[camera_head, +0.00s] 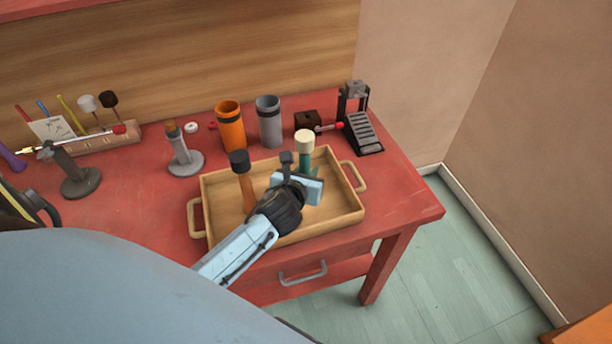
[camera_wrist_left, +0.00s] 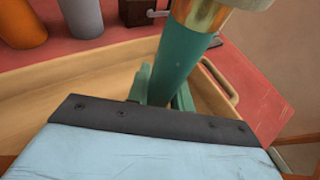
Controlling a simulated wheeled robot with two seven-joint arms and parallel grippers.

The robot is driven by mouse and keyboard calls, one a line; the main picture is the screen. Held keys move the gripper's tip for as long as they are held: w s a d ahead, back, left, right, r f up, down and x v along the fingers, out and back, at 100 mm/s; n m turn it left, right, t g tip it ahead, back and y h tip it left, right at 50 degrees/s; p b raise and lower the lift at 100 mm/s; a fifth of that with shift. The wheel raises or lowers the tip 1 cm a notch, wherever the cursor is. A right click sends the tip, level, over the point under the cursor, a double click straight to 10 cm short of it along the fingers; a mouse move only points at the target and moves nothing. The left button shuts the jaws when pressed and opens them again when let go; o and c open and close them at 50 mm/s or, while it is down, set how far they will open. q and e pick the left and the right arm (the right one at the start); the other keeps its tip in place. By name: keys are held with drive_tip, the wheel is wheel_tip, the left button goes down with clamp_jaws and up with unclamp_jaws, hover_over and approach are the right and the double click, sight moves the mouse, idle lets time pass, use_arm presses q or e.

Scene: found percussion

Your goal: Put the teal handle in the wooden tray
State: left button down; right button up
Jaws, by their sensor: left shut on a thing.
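The teal handle (camera_head: 305,163) stands roughly upright with a cream head on top, over the right part of the wooden tray (camera_head: 343,213). My left gripper (camera_head: 302,178) is shut on it. In the left wrist view the teal handle (camera_wrist_left: 172,62) rises between the fingers (camera_wrist_left: 160,92), with a brass collar above. The gripper hides its lower end, so I cannot tell whether it touches the tray floor. My right gripper is not in view.
A brown-handled mallet with a dark head (camera_head: 246,180) stands in the tray's left part. Behind the tray are an orange cup (camera_head: 231,127), a grey cup (camera_head: 269,122) and a black pedal (camera_head: 363,130). Grey stands (camera_head: 184,160) are to the left.

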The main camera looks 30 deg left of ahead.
use_arm(q)
drive_tip(key=shift+f, duration=0.4)
drive_tip(key=shift+f, duration=0.15)
drive_tip(key=c, duration=1.2)
unclamp_jaws()
drive_tip(key=shift+c, duration=0.2)
drive_tip(key=shift+r, duration=0.25)
drive_tip(key=p+v, duration=0.1)
drive_tip(key=v, duration=1.1)
drive_tip(key=shift+p, duration=0.4)
drive_tip(key=shift+f, duration=0.15)
